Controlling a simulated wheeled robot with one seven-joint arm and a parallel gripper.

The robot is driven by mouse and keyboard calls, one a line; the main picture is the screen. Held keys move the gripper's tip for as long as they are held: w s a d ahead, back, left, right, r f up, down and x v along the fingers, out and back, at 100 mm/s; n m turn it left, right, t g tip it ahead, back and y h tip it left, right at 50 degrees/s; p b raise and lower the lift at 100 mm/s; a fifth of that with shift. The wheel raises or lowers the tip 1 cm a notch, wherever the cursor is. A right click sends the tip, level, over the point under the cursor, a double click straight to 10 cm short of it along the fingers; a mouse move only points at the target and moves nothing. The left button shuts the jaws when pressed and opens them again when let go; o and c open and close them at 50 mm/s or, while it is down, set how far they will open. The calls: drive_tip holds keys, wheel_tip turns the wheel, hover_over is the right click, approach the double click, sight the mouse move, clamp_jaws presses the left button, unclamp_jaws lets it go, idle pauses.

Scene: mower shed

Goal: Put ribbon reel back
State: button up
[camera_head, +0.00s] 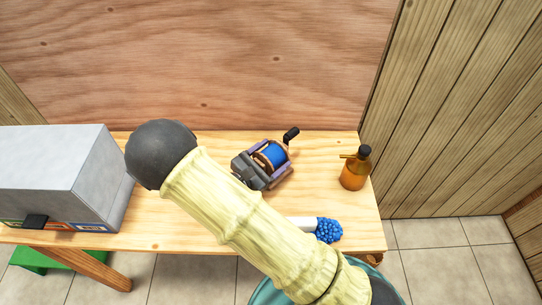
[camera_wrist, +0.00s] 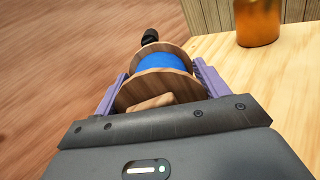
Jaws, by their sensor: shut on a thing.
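The ribbon reel (camera_head: 271,155) has round wooden flanges, a blue winding and a dark knob sticking up at its far side. It shows near the back of the wooden table, right of the middle. In the wrist view the reel (camera_wrist: 165,64) sits between the two purple fingers. My gripper (camera_head: 268,159) is shut on it, one finger on each side. The gripper's dark body covers the reel's near lower part in the wrist view. I cannot tell whether the reel touches the tabletop.
A large grey box (camera_head: 62,170) with coloured labels stands on the table (camera_head: 343,206) at left. An amber bottle (camera_head: 354,171) stands right of the reel. A blue-tipped white thing (camera_head: 328,230) lies near the front edge, partly behind my arm. A wooden wall panel (camera_head: 210,70) is behind.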

drive_tip(key=shift+f, duration=0.15)
drive_tip(key=o, duration=2)
drive_tip(key=shift+o, duration=0.2)
drive_tip(key=shift+a+r, duration=0.1)
drive_tip(key=shift+r, duration=0.1)
drive_tip(key=b+v, duration=0.1)
drive_tip(key=v, duration=1.1)
